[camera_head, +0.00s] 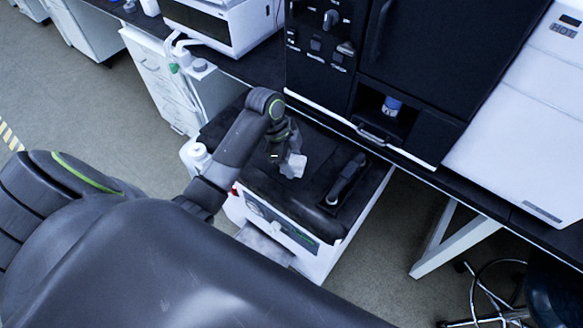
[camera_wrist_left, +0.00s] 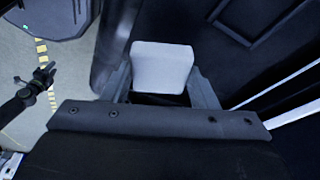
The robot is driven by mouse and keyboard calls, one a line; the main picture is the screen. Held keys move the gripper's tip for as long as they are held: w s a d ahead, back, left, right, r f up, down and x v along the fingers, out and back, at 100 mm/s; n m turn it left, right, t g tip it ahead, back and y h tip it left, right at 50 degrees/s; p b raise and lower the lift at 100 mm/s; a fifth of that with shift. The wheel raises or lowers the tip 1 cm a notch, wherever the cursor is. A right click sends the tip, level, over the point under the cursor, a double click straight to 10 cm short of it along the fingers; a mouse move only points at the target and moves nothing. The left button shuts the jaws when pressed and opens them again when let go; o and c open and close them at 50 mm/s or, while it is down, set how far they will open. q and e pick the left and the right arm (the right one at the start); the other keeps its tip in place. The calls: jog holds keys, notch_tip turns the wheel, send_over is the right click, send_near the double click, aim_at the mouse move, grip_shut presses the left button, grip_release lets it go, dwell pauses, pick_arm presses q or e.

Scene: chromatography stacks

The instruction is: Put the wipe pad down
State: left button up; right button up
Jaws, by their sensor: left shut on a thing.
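The wipe pad is a small pale block (camera_head: 292,165) in the head view, at the end of my left arm. My left gripper (camera_head: 284,152) is shut on it, over the dark top of a low white unit (camera_head: 262,187). In the left wrist view the pad (camera_wrist_left: 161,66) stands out pale between the two grey fingers of my left gripper (camera_wrist_left: 160,92). I cannot tell whether the pad touches the dark top. My right gripper does not show in the head view; a dark pronged shape at the left of the wrist view is unclear.
A dark tray with a black tool (camera_head: 346,180) lies right of the pad. A black cabinet (camera_head: 330,60) rises behind, with a blue-capped item (camera_head: 391,106) in its recess. A white bottle (camera_head: 197,156) stands at the unit's left. Some dark top around the pad is bare.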

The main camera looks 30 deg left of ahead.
pick_arm(q)
jog(key=shift+f, duration=2)
jog(key=shift+f, duration=0.1)
jog(key=o, duration=0.9)
jog(key=v, duration=1.2)
jog(key=shift+p, duration=0.35)
